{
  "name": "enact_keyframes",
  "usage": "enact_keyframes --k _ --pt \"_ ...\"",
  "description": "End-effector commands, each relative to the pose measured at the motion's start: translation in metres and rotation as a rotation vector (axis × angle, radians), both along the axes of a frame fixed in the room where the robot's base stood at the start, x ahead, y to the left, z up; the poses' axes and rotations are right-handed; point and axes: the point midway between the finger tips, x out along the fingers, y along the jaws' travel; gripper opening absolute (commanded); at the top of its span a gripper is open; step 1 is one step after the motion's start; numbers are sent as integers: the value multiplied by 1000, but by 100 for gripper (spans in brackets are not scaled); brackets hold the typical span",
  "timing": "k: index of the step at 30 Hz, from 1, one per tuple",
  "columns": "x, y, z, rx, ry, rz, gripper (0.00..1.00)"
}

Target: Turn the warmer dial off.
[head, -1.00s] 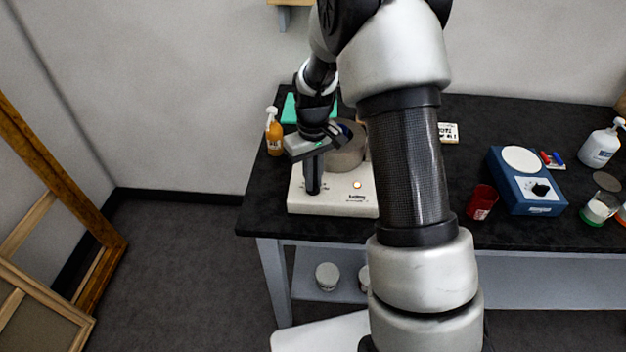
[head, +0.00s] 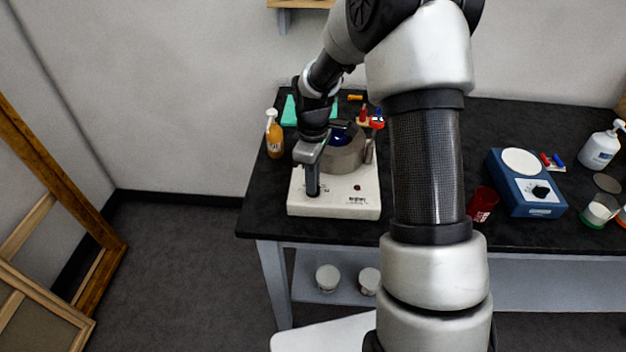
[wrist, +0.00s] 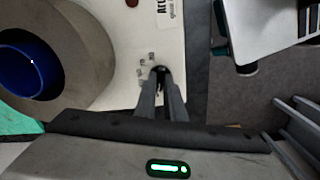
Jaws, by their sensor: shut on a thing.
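The warmer is a cream-coloured base (head: 335,207) with a grey round pot (head: 346,157) on it, near the left end of the black bench. A blue vessel (wrist: 25,65) sits inside the pot. The small lamp (head: 357,188) on the base's front is dark red and unlit. My gripper (head: 312,191) points down at the front left of the base. In the wrist view, my gripper (wrist: 161,82) is shut on the warmer dial (wrist: 161,70), a small dark knob with printed marks beside it. The fingers hide most of the dial.
An amber pump bottle (head: 274,136) stands left of the warmer. A red cup (head: 483,204) and a blue device with its own knob (head: 527,184) stand to the right, beyond my arm. A wooden frame (head: 85,215) leans at far left.

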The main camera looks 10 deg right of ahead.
Motion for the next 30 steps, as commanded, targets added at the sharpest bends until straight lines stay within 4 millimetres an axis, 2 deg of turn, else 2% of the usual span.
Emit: enact_keyframes --k 15,16,19,30 --pt "0 0 1 -1 -1 23 0" --pt "0 0 1 -1 -1 23 11" --pt "0 0 0 -1 -1 23 28" --pt "1 0 4 0 -2 21 28"
